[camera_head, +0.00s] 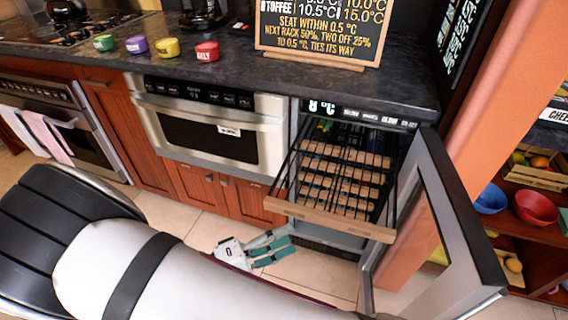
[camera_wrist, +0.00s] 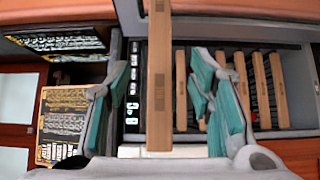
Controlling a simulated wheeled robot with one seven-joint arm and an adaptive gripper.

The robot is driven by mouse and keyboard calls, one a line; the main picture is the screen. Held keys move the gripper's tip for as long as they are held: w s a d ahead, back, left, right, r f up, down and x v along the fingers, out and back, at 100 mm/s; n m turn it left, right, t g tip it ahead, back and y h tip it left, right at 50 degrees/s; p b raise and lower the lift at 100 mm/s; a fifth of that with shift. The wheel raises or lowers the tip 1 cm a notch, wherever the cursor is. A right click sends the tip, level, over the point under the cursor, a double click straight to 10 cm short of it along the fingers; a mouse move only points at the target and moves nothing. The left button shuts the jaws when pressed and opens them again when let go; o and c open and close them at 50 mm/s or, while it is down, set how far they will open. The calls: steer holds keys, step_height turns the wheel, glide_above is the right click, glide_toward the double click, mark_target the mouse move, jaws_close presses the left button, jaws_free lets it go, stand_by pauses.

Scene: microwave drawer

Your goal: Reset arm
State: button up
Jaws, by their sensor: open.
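My gripper (camera_head: 274,250) has teal finger pads and is near the lower left of the pulled-out wine rack (camera_head: 330,222) in the head view. In the wrist view, my gripper (camera_wrist: 164,62) has its two fingers spread wide. The rack's wooden front bar (camera_wrist: 160,115) shows between them, with no visible grip on it; the exact gap cannot be told. My white arm (camera_head: 185,275) extends from the lower left of the head view. The microwave drawer (camera_head: 208,130) under the counter is closed.
The cooler's glass door (camera_head: 440,225) stands open at the right. An orange pillar (camera_head: 505,90) and a shelf with bowls (camera_head: 535,207) are beyond it. A menu board (camera_head: 320,30) and several colored tins (camera_head: 167,48) stand on the dark counter. Tiled floor shows below.

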steer(key=s+d+r+m+g+y, duration=0.2)
steer(key=d+r+m+g+y, duration=0.3)
steer(key=d+r+g, duration=0.9)
steer(key=s+d+r+t+y, duration=0.3)
steer(key=s+r+t+y, duration=0.15)
steer(key=s+y, duration=0.2)
steer(key=s+d+r+t+y, duration=0.35)
steer(key=s+r+y, duration=0.2)
steer(key=s, duration=0.25)
step_height(320, 180, up, 17)
steer(key=t+h+p, duration=0.1)
steer(key=t+p, duration=0.1)
steer(key=p, duration=1.2)
steer(key=shift+f, duration=0.2)
